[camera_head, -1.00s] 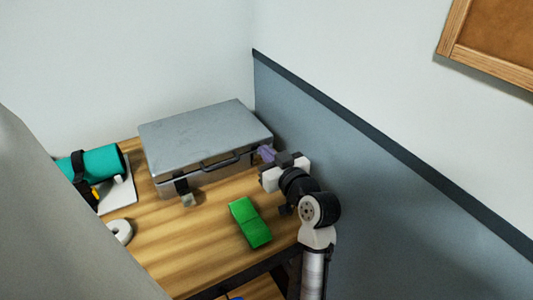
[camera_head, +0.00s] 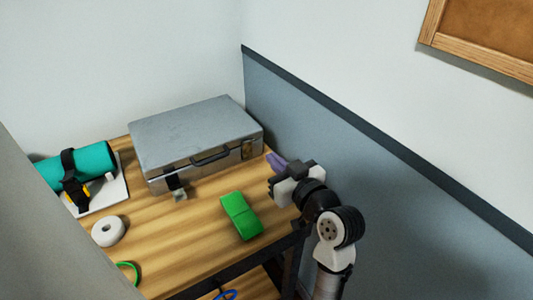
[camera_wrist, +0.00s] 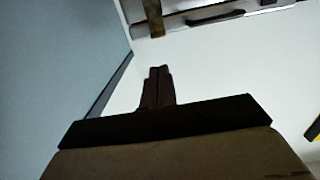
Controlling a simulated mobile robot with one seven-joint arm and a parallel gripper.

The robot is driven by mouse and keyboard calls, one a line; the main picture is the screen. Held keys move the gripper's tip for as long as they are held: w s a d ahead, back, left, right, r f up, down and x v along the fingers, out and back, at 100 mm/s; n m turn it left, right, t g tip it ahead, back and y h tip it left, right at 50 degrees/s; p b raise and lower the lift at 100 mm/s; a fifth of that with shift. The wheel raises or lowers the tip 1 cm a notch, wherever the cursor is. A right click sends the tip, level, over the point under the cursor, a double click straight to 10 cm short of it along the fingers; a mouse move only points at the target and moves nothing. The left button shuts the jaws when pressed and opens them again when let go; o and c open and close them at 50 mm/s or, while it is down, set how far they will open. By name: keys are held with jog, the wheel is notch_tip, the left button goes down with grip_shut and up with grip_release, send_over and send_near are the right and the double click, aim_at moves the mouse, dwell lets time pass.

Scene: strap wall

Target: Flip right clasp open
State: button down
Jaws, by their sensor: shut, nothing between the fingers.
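A grey metal case (camera_head: 195,130) lies on the wooden table with its lid down. Its left clasp (camera_head: 177,188) sticks out and down from the front. Its right clasp (camera_head: 247,149) shows as a small brownish patch near the right end of the front; whether it is flipped is too small to tell. The handle (camera_head: 210,158) lies between them. My gripper (camera_head: 274,161), with purplish fingers, is shut and empty, just right of the case's front right corner and apart from it. In the wrist view the shut fingers (camera_wrist: 157,88) point toward part of the case at the top.
A green block (camera_head: 241,215) lies in front of the case. A teal roll with a black strap (camera_head: 88,165), a white ring-shaped roll (camera_head: 108,231) and a green ring (camera_head: 128,270) are at left. The grey wall panel (camera_head: 380,180) stands close on the right.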

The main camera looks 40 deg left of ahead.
jog(key=shift+s+d+f, duration=0.1)
jog(key=shift+d, duration=0.2)
jog(key=shift+w+a+r+p, duration=0.25)
jog(key=shift+a+r, duration=0.2)
jog(key=shift+r, duration=0.2)
jog(key=shift+w+a+r+p, duration=0.1)
jog(key=shift+a+r+p, duration=0.25)
jog(key=shift+r, duration=0.3)
jog(key=shift+w+a+r+p, duration=0.15)
jog(key=shift+w+a+r, duration=0.05)
jog(key=shift+a+r, duration=0.4)
jog(key=shift+d, duration=0.1)
jog(key=p, duration=0.3)
send_over(248, 149)
jog(key=d, duration=0.2)
jog(key=shift+s+d+f+p, duration=0.15)
jog(key=shift+s+f, duration=0.05)
jog(key=shift+f, duration=0.5)
jog(key=shift+s+d+f+p, duration=0.15)
jog(key=shift+s+f+p, duration=0.05)
jog(key=shift+f, duration=0.5)
jog(key=shift+s+d+f+p, duration=0.15)
jog(key=shift+s+f, duration=0.05)
jog(key=shift+f, duration=0.5)
